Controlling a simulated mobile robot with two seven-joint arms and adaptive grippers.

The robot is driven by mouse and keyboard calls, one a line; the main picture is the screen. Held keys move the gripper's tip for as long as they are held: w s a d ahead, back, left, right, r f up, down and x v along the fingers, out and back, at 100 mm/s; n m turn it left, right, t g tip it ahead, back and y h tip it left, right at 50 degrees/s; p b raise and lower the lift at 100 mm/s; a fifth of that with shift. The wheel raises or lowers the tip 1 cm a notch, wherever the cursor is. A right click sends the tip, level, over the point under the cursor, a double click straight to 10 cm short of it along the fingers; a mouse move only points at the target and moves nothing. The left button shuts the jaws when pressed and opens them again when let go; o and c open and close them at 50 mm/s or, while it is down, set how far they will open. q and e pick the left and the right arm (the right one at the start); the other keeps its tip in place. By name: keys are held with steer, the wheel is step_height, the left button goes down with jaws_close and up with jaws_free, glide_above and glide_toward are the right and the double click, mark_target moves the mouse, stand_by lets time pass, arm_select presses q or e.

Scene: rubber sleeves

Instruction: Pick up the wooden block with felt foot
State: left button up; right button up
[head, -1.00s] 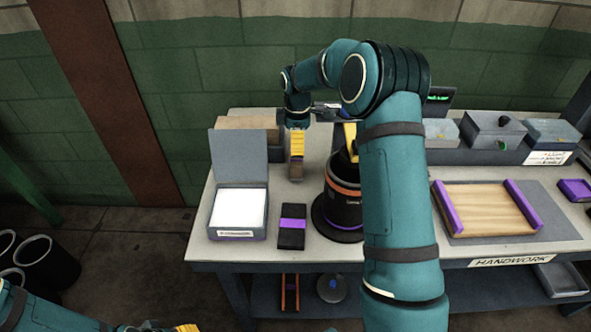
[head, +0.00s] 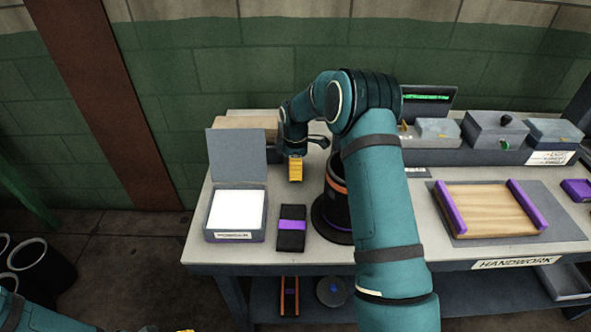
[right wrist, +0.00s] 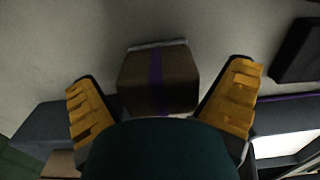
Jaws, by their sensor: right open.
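The wooden block (right wrist: 136,84) is brown with a purple stripe and a pale grey strip along its far edge, in the middle of the right wrist view. My right gripper (right wrist: 162,78) is open, with one yellow finger on each side of the block and a visible gap at each side. In the head view my right gripper (head: 295,170) points down over the back left of the bench and hides the block. Only a sliver of my left gripper (head: 165,329) shows at the bottom edge of the head view; its state cannot be seen.
An open grey box (head: 236,236) with a white inside stands left of my right gripper. A black case with a purple band (head: 292,227) lies in front. A black cylinder with an orange ring (head: 338,205) stands close on the right. A wooden tray (head: 487,210) lies farther right.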

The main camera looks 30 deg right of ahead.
steer(key=c, duration=1.3)
steer(key=shift+o, duration=0.2)
steer(key=shift+r, duration=0.1)
step_height(320, 180, up, 18)
steer(key=p, duration=0.3)
steer(key=o, duration=0.6)
steer(key=c, duration=0.6)
